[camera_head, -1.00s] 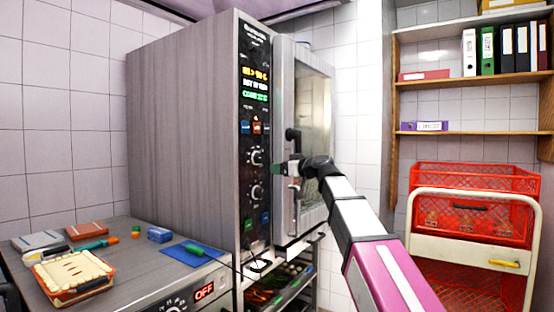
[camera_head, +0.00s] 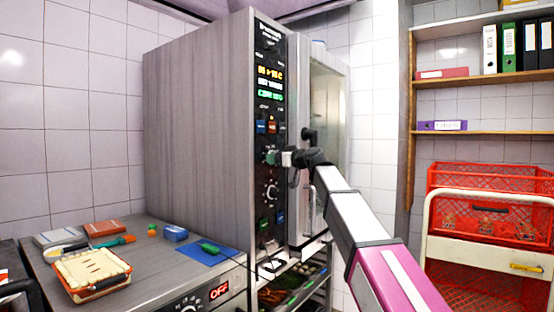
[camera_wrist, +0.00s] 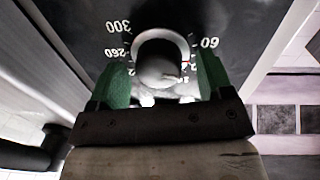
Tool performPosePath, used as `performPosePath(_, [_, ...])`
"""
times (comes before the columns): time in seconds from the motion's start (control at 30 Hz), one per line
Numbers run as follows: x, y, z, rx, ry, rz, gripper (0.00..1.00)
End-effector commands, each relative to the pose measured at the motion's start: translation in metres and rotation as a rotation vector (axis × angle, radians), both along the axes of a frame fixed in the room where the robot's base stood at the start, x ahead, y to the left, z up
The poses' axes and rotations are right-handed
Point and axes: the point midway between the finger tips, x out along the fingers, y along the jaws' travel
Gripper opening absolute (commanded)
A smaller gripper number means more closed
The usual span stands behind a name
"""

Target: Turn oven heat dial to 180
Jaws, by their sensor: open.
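The oven (camera_head: 205,140) stands at the centre of the head view with a tall black control panel (camera_head: 262,215) on its front. In the wrist view the round heat dial (camera_wrist: 158,66) sits on the black panel, with 300, 260 and 60 readable around it. My gripper (camera_wrist: 155,88) is open, with one green finger on each side of the dial. I cannot tell whether the fingers touch it. In the head view my gripper (camera_head: 270,158) is at the upper dial position and hides that dial. A lower dial (camera_head: 270,192) shows below it.
A steel counter (camera_head: 150,262) at left holds a pie (camera_head: 92,272), a blue mat (camera_head: 200,252) and small items. Red crates (camera_head: 480,187) on a trolley stand at right.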

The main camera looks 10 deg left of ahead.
Motion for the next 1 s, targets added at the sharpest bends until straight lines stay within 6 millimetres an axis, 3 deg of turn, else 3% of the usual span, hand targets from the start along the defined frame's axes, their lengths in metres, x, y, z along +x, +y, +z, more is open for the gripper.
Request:
performPosePath(0.33, [0.0019,0.0034,-0.0003,0.0,0.0,-0.001,0.73])
performPosePath(0.37, [0.0019,0.0034,-0.0003,0.0,0.0,-0.001,0.67])
performPosePath(0.5, [0.002,0.0034,-0.0003,0.0,0.0,-0.001,0.25])
performPosePath(1.0, [0.0027,0.0041,0.0002,0.019,0.045,0.0,0.24])
